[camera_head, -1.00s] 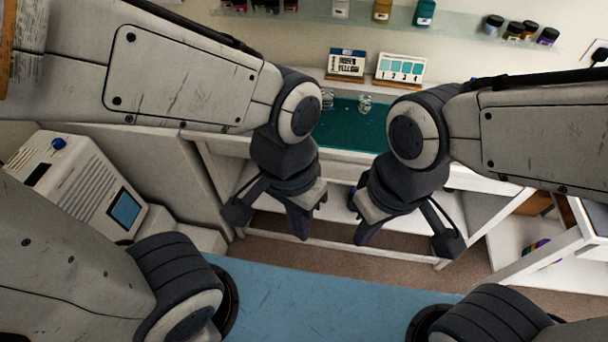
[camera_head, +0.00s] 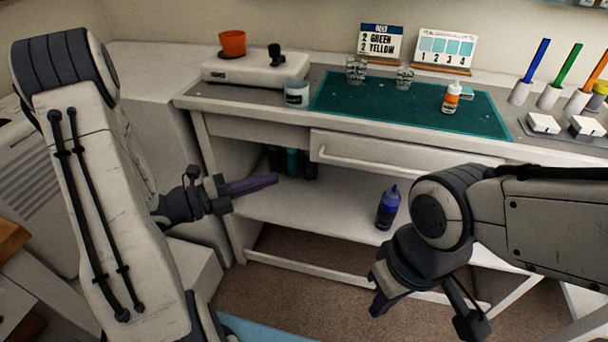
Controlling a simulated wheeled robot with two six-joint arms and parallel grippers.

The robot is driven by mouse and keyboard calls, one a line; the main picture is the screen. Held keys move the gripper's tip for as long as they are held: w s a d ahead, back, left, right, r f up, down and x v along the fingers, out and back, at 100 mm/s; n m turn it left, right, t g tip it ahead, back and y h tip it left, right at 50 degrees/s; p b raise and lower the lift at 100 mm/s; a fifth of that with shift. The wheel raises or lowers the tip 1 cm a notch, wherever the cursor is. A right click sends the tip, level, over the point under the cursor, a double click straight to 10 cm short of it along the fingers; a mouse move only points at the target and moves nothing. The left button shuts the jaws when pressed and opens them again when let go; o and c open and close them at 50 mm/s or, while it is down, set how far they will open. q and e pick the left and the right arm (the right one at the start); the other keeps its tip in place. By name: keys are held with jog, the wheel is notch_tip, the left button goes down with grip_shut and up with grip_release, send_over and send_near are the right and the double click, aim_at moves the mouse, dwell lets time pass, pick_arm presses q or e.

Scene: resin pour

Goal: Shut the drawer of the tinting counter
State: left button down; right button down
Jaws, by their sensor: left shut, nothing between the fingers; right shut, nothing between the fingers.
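The tinting counter (camera_head: 262,119) stands ahead with a grey top and a green mat (camera_head: 345,101). Its white drawer (camera_head: 420,160) is under the top, right of a plain front panel, with a long bar handle (camera_head: 365,164). My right gripper (camera_head: 378,304) is shut and empty, pointing down, below the drawer in the picture. Neither visibly touches the counter.
A purple bottle (camera_head: 388,207) stands on the lower shelf (camera_head: 320,208), near my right arm. Dark bottles (camera_head: 292,162) stand further back there. Cups, an orange-labelled bottle (camera_head: 452,97) and a scale (camera_head: 255,71) are on the counter. The floor (camera_head: 290,290) in front is clear.

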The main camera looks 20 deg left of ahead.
pick_arm(q)
jog(key=a+f+n+t, duration=0.1)
jog(key=a, duration=0.1)
jog(key=b, duration=0.2)
send_near(319, 149)
jog(key=d, duration=0.4)
jog(key=w, duration=0.3)
jog(key=shift+w+d+r+n+y, duration=0.1)
jog(key=shift+w+n+y, duration=0.2)
jog(key=shift+w, duration=0.1)
pick_arm(e)
notch_tip(319, 149, down, 3)
jog(key=shift+r, duration=0.2)
